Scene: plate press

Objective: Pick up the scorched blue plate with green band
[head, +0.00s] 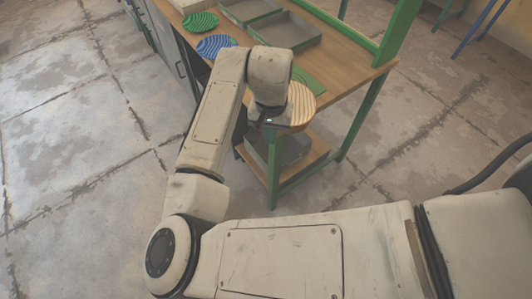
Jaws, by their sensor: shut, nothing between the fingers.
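A blue plate (215,45) with paler wavy stripes lies on the wooden table near its left edge. It is too small to make out a green band or scorch marks. My gripper (268,119) is at the end of my arm, over the table's near end, to the right of and nearer than the blue plate. It is shut and holds nothing that I can see; its fingertips are mostly hidden by the wrist. The blue plate is clear of the gripper, with my forearm close to its right side.
A green striped plate (200,22) lies behind the blue one. Grey trays (288,30) stand further right. A tan striped round plate (300,104) sits beside my wrist, near a green flat piece (311,81). Green table legs (355,128) and a lower shelf stand below. Floor at left is clear.

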